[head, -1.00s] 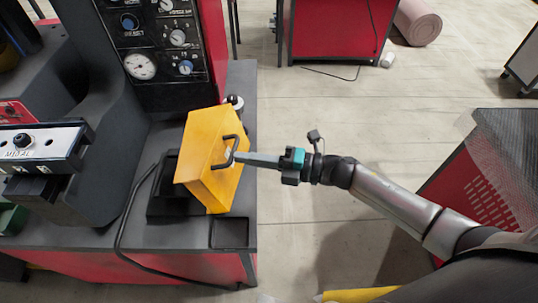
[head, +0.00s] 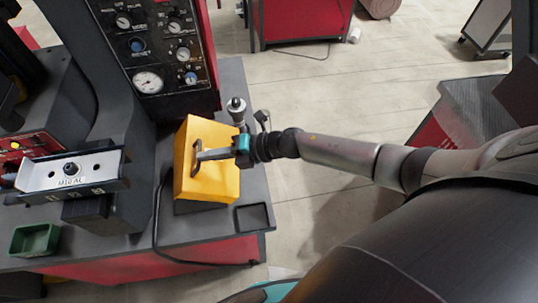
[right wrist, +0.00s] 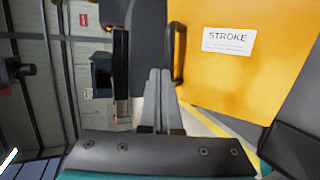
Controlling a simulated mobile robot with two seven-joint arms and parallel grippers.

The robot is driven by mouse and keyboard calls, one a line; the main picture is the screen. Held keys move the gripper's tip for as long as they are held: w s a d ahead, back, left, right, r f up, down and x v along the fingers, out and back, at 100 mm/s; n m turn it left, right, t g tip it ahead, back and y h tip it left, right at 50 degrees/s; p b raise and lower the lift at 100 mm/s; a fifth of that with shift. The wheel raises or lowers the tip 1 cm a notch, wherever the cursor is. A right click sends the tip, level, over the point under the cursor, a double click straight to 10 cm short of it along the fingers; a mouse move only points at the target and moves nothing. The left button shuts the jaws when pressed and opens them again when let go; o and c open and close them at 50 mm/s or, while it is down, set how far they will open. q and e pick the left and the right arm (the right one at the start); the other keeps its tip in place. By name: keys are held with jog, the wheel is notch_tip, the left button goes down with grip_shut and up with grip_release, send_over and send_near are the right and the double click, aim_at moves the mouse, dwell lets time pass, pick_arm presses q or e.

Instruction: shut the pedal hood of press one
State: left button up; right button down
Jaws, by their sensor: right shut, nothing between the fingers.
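The yellow pedal hood (head: 218,183) sits on the grey bench of the press and looks level, covering what is beneath it. Its dark handle (head: 196,158) is on the top face. In the right wrist view, the hood (right wrist: 245,75) bears a white STROKE label, and the handle (right wrist: 179,55) stands beside my fingers. My right gripper (head: 202,156) is shut and empty, with its fingertips at the handle. It also shows in the right wrist view (right wrist: 158,75). I cannot tell whether the fingers touch the handle. My left gripper is out of view.
A gauge panel (head: 160,50) rises behind the hood. A silver-topped knob (head: 236,108) stands close to the wrist. A black cable (head: 157,215) runs left of the hood. A green tray (head: 35,240) is at the left. Open floor lies to the right.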

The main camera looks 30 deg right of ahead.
aim_at(175, 181)
jog(key=x, duration=0.4)
jog(key=shift+s+a+r+b, duration=0.1)
jog(key=shift+s+a+b, duration=0.15)
jog(key=shift+a, duration=0.4)
jog(key=a+f+b, duration=0.1)
jog(key=a, duration=0.1)
jog(key=w+a+f+b, duration=0.1)
jog(key=a, duration=0.1)
jog(key=a+f+b, duration=0.1)
jog(key=a, duration=0.1)
jog(key=shift+w+a+f, duration=0.1)
jog(key=shift+w+f, duration=0.25)
jog(key=shift+w, duration=0.05)
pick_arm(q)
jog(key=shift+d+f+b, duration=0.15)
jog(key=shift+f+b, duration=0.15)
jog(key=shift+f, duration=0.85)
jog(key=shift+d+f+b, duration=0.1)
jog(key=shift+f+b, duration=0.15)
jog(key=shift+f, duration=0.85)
pick_arm(e)
jog(key=shift+w+a+f, duration=0.2)
jog(key=shift+a+f, duration=0.3)
jog(key=shift+a, duration=0.15)
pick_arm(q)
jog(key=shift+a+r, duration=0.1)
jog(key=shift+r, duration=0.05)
pick_arm(e)
jog(key=shift+r, duration=0.1)
